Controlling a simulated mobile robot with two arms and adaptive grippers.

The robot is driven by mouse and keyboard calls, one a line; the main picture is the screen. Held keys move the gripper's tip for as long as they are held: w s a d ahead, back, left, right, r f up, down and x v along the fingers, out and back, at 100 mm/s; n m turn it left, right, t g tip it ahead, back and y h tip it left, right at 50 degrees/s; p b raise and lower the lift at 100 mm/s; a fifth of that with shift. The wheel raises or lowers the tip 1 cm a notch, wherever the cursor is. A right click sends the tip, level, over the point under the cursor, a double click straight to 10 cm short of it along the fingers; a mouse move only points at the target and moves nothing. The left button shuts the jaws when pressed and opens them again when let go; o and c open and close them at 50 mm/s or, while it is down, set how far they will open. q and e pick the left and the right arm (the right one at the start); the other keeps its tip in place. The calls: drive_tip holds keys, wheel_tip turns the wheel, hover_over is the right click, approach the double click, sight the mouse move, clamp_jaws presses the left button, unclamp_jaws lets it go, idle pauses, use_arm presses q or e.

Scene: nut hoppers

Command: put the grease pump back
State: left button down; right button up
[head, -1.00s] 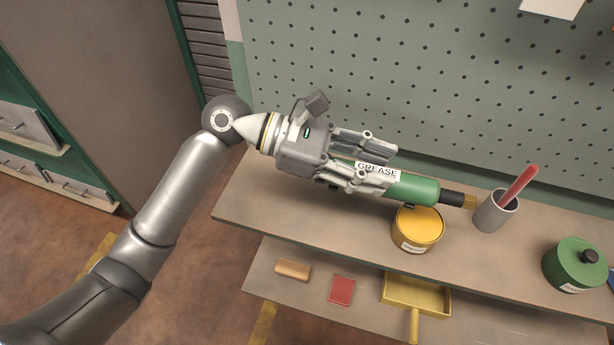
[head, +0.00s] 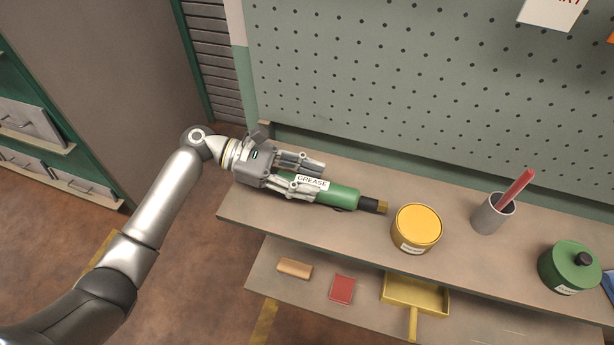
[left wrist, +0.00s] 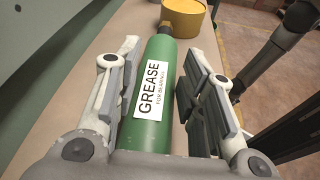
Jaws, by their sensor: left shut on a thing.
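The grease pump (head: 340,196) is a green cylinder with a white GREASE label, a black neck and a brass-coloured tip. It lies level along the upper shelf's left part, tip pointing right toward the yellow tin. My left gripper (head: 315,180) is shut on its body, one finger on each side. In the left wrist view the pump (left wrist: 158,110) runs between the two fingers, label facing up. I cannot tell whether it touches the shelf board. My right gripper is not in view.
The upper shelf (head: 450,255) holds a yellow tin (head: 417,227), a grey cup (head: 490,216) with a red stick, and a green canister (head: 570,267). A pegboard (head: 400,80) rises behind. The lower shelf (head: 318,272) holds a tan block, a red pad and a yellow dustpan.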

use_arm(q)
drive_tip(key=shift+f, duration=0.25)
drive_tip(key=c, duration=1.3)
unclamp_jaws()
drive_tip(key=shift+f, duration=0.1)
drive_tip(key=o, duration=0.4)
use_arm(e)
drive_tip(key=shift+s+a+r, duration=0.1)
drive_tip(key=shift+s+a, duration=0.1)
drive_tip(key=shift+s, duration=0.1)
use_arm(q)
drive_tip(key=shift+a, duration=0.1)
drive_tip(key=b+v, duration=0.2)
drive_tip(key=v, duration=0.9)
drive_tip(key=shift+a, duration=0.35)
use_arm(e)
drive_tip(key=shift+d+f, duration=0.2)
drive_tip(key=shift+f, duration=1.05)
